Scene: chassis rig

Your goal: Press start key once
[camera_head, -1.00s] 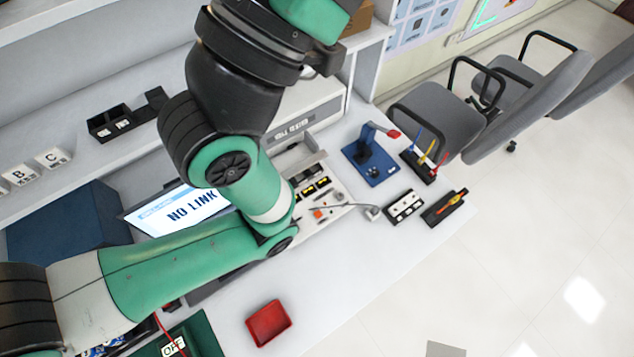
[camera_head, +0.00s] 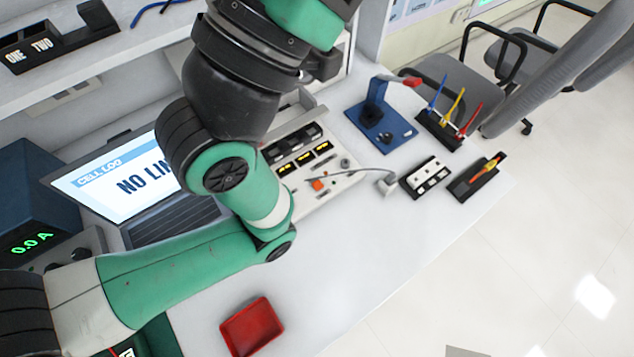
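I cannot make out a key marked start. A light test panel (camera_head: 342,181) with dark slots, yellow-lit displays, small knobs and an orange-red block (camera_head: 319,184) lies on the bench, partly hidden behind my green arm. A laptop (camera_head: 118,178) shows "CELL LOG" and "NO LIN", the rest cut off by the arm; part of its keyboard (camera_head: 180,218) shows. My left arm comes in from the left and crosses over the laptop and the panel's left side. Neither of my grippers shows.
A red tray (camera_head: 252,327) sits at the bench front. A blue stand (camera_head: 381,128), a pen holder (camera_head: 447,130), a white-topped block (camera_head: 426,177) and a black holder (camera_head: 478,178) stand at right. A blue supply (camera_head: 36,215) reads 0.0 A. Bare bench lies right of the tray.

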